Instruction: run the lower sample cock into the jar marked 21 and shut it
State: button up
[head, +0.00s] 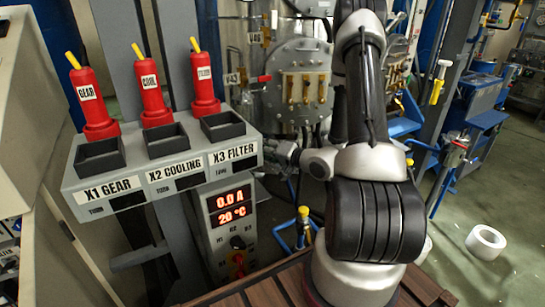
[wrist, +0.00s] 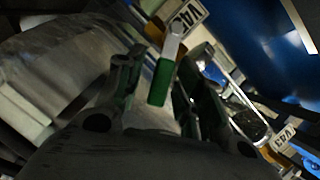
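In the wrist view my gripper (wrist: 165,80) has its two fingers apart. A green-sleeved lever with a pale metal end (wrist: 160,82) shows between them, with a visible gap on each side. I cannot tell how deep it sits between the fingers. Brass fittings with white tags, one at the top (wrist: 184,14) and one at the lower right (wrist: 286,135), are beside it; the tags are tilted and hard to read. A clear glass-like vessel (wrist: 248,124) is right of the gripper. No number 21 is legible. In the head view my arm hides most of this area.
A steel vessel with valves (head: 300,75) stands behind my arm. A control stand with red handles (head: 160,170) is on the left, its display reading 0.0 A and 20 °C. Blue frames (head: 480,100) stand at right. A white roll (head: 486,242) lies on the open floor.

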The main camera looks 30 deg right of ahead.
jog(key=shift+d+f+m, duration=0.2)
jog(key=shift+f+m, duration=0.25)
jog(key=shift+m, duration=0.25)
jog(key=s+d+f+m+t+y, duration=0.2)
jog(key=s+d+m, duration=0.15)
jog(key=s, duration=0.35)
jog(key=s+a+f+m+g+y, duration=0.1)
jog(key=s+a+m+g+y, duration=0.25)
jog(key=s+a, duration=0.2)
jog(key=s+r+n+g+h, duration=0.1)
jog(key=s+r+n+g, duration=0.2)
jog(key=s+g, duration=0.4)
jog(key=s+r+n+g+h, duration=0.1)
jog(key=s+r+n+g, duration=0.3)
jog(key=s+g, duration=0.4)
jog(key=s+r, duration=0.1)
jog(key=s, duration=0.3)
jog(key=shift+a+r, duration=0.2)
jog(key=shift+w+g, duration=0.1)
jog(key=shift+g, duration=0.15)
